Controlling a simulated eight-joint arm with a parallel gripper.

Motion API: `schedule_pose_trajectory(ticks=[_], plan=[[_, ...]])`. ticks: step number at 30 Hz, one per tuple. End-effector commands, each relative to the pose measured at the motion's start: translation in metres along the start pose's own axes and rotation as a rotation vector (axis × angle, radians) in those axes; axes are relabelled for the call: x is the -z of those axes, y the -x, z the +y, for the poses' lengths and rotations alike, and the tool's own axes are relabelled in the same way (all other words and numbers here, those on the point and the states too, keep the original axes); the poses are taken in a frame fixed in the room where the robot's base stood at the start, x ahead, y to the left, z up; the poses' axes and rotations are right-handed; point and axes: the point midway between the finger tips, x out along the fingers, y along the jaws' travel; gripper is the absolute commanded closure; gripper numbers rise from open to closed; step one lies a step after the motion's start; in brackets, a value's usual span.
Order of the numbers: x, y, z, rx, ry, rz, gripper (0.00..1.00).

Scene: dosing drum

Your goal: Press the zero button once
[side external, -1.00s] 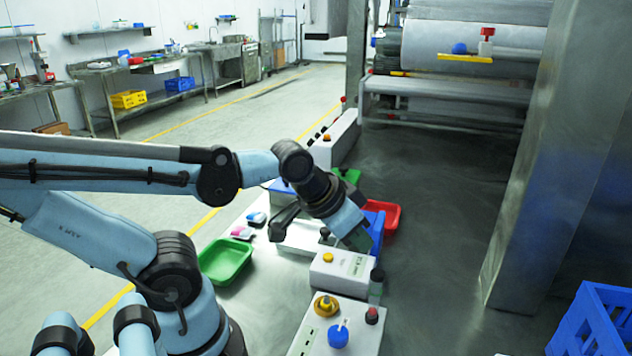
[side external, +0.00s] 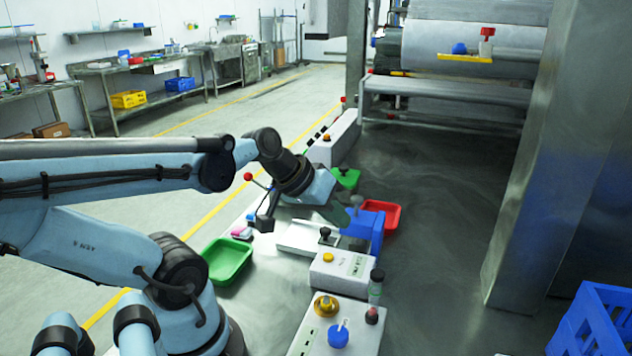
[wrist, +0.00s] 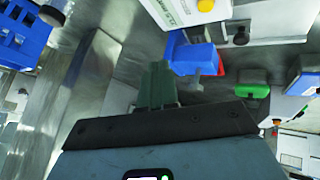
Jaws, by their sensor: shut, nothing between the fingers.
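A white box (side external: 343,273) with a yellow button (side external: 328,258) and a small green-lettered panel stands on the bench in the side view. The yellow button also shows at the top of the wrist view (wrist: 206,5). The lettering is too small to tell whether this is the zero button. My gripper (side external: 343,217) is shut and empty, beyond the box and above the bench near a blue block (side external: 368,232). In the wrist view, its closed fingers (wrist: 157,70) are apart from the button.
A white plate with a black knob (side external: 325,234) lies just behind the box. In front, another white unit (side external: 357,344) carries a brass knob and a blue knob.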

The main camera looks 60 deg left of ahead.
Motion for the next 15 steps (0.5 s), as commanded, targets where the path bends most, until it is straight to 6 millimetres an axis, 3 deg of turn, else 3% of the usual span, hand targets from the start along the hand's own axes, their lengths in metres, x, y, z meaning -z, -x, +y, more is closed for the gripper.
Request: schedule_pose_trajectory(ticks=[6, 15], plan=[[0.015, 0.011, -0.022, -0.036, 0.179, 0.068, 1.0], [0.021, 0.017, -0.029, -0.055, 0.242, 0.099, 1.0]])
